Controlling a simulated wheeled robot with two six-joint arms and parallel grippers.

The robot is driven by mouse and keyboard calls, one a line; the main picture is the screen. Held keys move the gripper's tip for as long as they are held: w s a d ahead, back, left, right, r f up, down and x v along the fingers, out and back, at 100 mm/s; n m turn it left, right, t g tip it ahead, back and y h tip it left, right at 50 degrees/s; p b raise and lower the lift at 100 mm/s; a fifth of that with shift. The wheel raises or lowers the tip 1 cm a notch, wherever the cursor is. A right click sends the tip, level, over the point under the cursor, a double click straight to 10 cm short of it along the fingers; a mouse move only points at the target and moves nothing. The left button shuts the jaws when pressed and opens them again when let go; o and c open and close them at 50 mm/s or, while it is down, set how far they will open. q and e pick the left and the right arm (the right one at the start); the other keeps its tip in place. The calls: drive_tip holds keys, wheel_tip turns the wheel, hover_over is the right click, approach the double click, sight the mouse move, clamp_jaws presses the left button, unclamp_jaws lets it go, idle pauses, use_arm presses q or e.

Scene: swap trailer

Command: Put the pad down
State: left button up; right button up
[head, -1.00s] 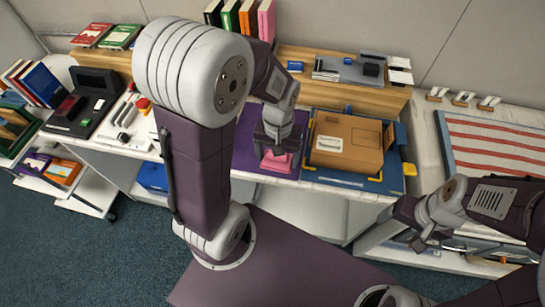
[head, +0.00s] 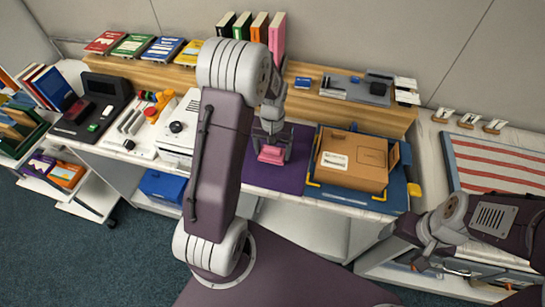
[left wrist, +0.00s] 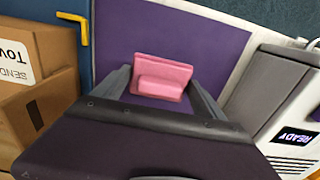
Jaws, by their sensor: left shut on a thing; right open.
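The pink pad (head: 271,154) is between the fingers of my left gripper (head: 270,148), over the purple mat (head: 290,172) on the counter. In the left wrist view the pink pad (left wrist: 162,77) has a raised block on a flat plate, with a grey finger on each side and the purple mat (left wrist: 215,40) behind it. My left gripper is shut on the pad. I cannot tell whether the pad touches the mat. My right gripper (head: 408,252) is open and empty at the lower right, away from the pad.
A cardboard box (head: 350,160) stands on a blue mat (head: 365,198) just right of the purple mat. A white device (head: 177,133) stands to the left. A wooden shelf (head: 340,110) with books runs behind. The purple mat's front is bare.

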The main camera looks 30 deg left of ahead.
sight(273, 153)
use_arm(q)
drive_tip(key=shift+f, duration=2)
drive_tip(key=shift+s+d+f, duration=0.1)
drive_tip(key=o, duration=1.3)
wheel_tip(273, 153, up, 12)
drive_tip(key=shift+r+p, duration=0.2)
drive_tip(key=shift+p, duration=0.3)
drive_tip(key=s+d+f+m, duration=0.1)
drive_tip(key=s+d, duration=0.2)
drive_tip(key=s, duration=0.3)
drive_tip(key=s+d+f+m+t, duration=0.1)
drive_tip(key=s+d, duration=0.3)
drive_tip(key=s, duration=0.2)
drive_tip(key=shift+s+d, duration=0.2)
drive_tip(key=shift+s, duration=0.05)
